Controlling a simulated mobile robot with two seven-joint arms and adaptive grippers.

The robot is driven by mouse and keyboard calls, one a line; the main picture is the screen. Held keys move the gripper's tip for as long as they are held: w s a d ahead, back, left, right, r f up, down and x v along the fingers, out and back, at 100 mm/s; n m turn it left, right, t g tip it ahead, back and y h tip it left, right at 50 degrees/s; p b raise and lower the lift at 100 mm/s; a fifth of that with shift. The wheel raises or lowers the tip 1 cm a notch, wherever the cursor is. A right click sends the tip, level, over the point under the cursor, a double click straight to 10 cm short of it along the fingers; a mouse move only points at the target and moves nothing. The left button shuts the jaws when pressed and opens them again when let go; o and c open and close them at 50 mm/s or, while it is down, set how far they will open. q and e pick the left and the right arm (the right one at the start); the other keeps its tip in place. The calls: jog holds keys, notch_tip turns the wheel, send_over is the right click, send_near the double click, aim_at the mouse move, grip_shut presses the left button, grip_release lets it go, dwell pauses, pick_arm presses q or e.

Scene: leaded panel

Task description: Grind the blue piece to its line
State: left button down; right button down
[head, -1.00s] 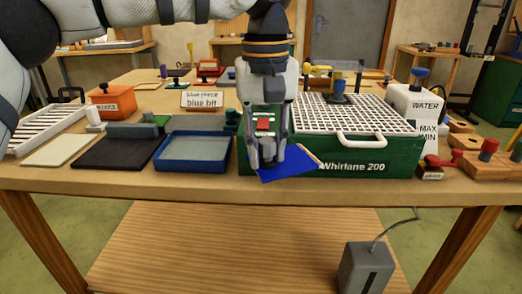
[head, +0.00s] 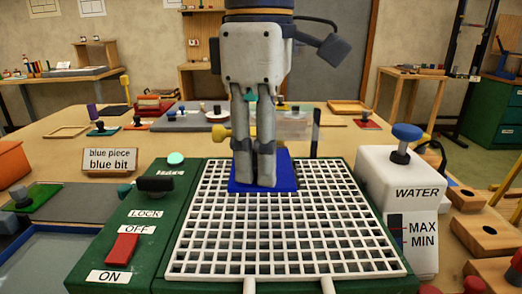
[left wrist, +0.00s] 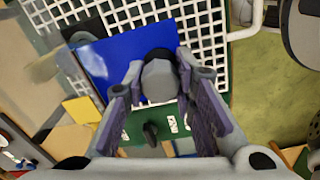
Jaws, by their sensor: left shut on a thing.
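The blue piece (head: 285,170) is a flat, bright blue sheet over the white grid (head: 300,235) of the green grinder. My left gripper (head: 254,184) points down and is shut on it, hiding its middle in the head view. In the left wrist view the blue piece (left wrist: 105,65) reaches out past the left finger. A grey rounded thing (left wrist: 158,80) shows between the fingers there; I cannot tell what it is. The grinding bit is hidden behind the gripper, and I cannot make out a line on the blue piece. My right gripper is not in view.
A red switch (head: 122,248) sits between OFF and ON labels, near a dark LOCK knob (head: 155,185). A white water tank (head: 400,180) stands at the right. A sign (head: 110,160) reads "blue piece, blue bit". The grid's front part is clear.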

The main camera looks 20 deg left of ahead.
aim_at(285, 172)
pick_arm(q)
jog(key=shift+s, duration=0.45)
jog(key=shift+w+f, duration=0.15)
jog(key=shift+f, duration=2.55)
jog(key=shift+f, duration=0.25)
jog(key=shift+w+a, duration=0.15)
jog(key=shift+w, duration=0.55)
jog(key=shift+w+d, duration=0.2)
jog(key=shift+d, duration=0.5)
jog(key=shift+w+d, duration=0.2)
jog(key=shift+d, duration=0.45)
jog(key=shift+d, duration=0.15)
jog(key=shift+w+d, duration=0.25)
jog(key=shift+d, duration=0.35)
jog(key=shift+w+d, duration=0.2)
jog(key=shift+d, duration=0.4)
